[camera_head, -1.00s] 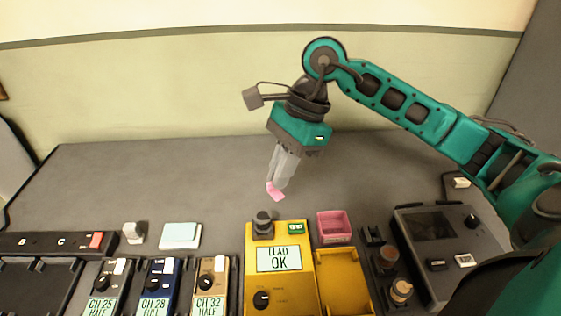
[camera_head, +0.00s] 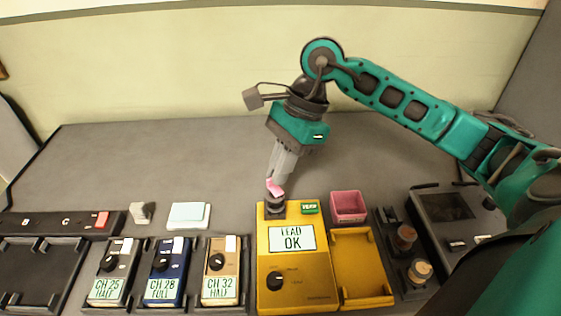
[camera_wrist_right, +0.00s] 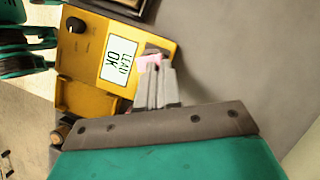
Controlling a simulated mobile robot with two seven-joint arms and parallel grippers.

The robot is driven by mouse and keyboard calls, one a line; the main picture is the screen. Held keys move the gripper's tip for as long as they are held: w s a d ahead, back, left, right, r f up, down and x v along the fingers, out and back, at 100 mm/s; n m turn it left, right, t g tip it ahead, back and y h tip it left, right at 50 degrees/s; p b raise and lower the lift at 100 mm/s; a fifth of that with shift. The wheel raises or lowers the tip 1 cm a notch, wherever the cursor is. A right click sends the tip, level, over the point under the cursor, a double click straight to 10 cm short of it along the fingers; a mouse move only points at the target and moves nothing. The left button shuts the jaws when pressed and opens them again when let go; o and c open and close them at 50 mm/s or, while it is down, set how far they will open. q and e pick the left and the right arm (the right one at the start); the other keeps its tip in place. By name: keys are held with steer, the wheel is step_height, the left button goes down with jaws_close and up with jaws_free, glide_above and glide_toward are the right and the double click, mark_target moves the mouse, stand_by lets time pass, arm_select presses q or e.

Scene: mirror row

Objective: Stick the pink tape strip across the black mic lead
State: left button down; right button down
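My right gripper (camera_head: 277,178) has its fingers close together on the small pink tape strip (camera_head: 275,188), which hangs at the fingertips. It also shows in the right wrist view (camera_wrist_right: 150,62). Just below the strip in the head view, a black plug-like piece (camera_head: 275,208) stands at the back left edge of the yellow tester (camera_head: 298,262). The strip overlaps it in the picture; I cannot tell whether they touch. The tester's display reads "LEAD OK". I cannot make out a separate black mic lead. My left gripper is not in view.
A pink open box (camera_head: 348,206) and an empty yellow tray (camera_head: 360,265) sit right of the tester. Several channel packs, including the blue one (camera_head: 162,272), stand left. A pale pad (camera_head: 189,215) lies behind them. The back of the bench (camera_head: 150,160) is clear.

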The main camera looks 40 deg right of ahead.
steer(key=shift+b, duration=0.35)
stand_by(1.2)
steer(key=shift+f+b, duration=0.7)
stand_by(0.8)
steer(key=c, duration=1.2)
jaws_free()
steer(key=shift+c, duration=0.2)
